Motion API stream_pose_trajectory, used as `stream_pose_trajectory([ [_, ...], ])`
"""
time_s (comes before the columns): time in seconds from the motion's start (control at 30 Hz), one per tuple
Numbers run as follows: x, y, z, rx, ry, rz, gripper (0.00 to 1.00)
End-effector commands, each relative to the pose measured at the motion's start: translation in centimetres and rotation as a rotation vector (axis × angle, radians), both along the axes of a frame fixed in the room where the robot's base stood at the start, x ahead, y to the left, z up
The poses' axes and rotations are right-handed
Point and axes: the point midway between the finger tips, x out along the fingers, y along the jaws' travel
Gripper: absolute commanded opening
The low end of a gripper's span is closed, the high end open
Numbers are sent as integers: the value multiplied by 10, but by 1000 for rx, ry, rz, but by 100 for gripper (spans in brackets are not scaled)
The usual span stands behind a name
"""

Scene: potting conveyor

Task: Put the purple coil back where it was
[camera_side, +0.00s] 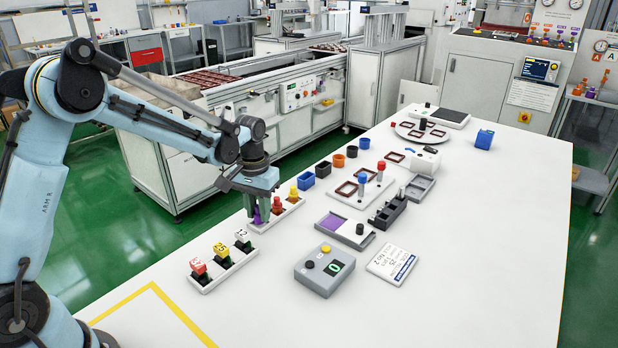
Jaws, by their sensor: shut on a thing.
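My gripper (257,206) points straight down, its fingers around the purple coil (257,217). It is shut on the coil, and the fingers hide much of it. The coil is at the left, near end of a white rack (284,217). I cannot tell whether its foot rests in the rack or hangs just above it. A red coil (277,206) and a yellow coil (294,195) stand upright in the same rack, to the right of my gripper.
A second white rack (205,287) with numbered red, yellow and white pieces stands nearer. A grey button box (312,281), a card (392,262) and a tray with a purple pad (333,222) lie to the right. Small cups (323,169) stand behind.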

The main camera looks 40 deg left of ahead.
Motion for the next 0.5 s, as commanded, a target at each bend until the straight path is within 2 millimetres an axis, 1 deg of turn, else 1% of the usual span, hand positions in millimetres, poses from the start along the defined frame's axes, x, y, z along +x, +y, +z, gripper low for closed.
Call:
stream_pose_trajectory([
  [0.03, 0, 0, -5, 0, 0, 0, 0],
  [0.1, 0, 0, -8, 0, 0, 0, 0],
  [0.47, 0, 0, -11, 0, 0, 0, 0],
  [0.5, 0, 0, -11, 0, 0, 0, 30],
])
